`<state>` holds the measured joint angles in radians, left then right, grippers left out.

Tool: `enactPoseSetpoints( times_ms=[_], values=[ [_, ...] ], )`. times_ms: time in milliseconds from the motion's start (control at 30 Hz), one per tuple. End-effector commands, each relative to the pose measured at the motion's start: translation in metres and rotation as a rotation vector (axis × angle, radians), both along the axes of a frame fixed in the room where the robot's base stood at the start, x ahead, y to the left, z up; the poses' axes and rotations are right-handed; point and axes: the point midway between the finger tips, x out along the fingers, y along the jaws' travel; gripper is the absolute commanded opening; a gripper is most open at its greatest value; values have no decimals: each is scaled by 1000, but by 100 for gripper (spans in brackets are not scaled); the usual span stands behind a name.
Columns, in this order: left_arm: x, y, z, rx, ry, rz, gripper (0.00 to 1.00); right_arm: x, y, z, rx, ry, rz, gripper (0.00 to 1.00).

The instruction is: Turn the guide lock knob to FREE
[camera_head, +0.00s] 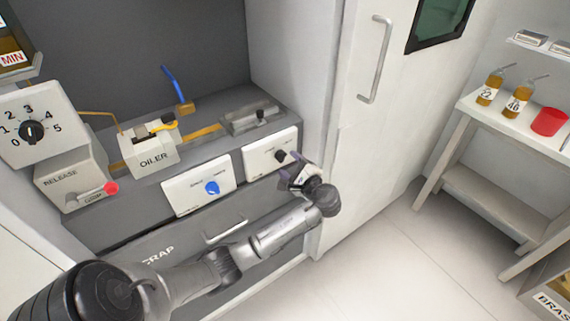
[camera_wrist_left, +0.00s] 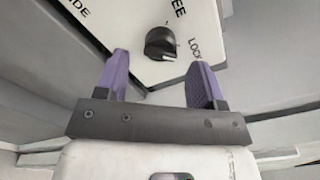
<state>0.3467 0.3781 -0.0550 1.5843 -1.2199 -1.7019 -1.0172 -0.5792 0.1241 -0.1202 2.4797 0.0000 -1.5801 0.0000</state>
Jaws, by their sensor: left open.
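The guide lock knob (camera_head: 281,156) is a small black knob on a white panel (camera_head: 259,156) at the right of the bench front. In the left wrist view the knob (camera_wrist_left: 160,43) lies just beyond my fingertips, with a label ending in "EE" above it and "LOCK" to its right. My left gripper (camera_head: 294,172) is close in front of the panel. Its two purple fingers (camera_wrist_left: 158,72) are apart, with the knob roughly centred between them in the picture and nothing held. My right gripper is not in view.
A second white panel with a blue knob (camera_head: 212,187) is to the left. The oiler (camera_head: 150,156), a release box with a red-tipped lever (camera_head: 110,188) and a numbered dial (camera_head: 31,132) stand further left. A white door (camera_head: 388,110) is to the right. Open floor lies in front.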

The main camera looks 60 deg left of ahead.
Motion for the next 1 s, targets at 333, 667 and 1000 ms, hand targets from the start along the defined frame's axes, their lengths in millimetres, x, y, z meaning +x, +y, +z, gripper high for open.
enactPoseSetpoints(
  times_ms=[333,667,1000],
  values=[
    [-2,28,0,-1,-1,-1,63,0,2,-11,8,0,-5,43],
    [-2,30,0,-1,-1,-1,63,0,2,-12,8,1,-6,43],
    [-2,29,0,-1,-1,-1,32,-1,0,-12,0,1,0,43]
  ],
)
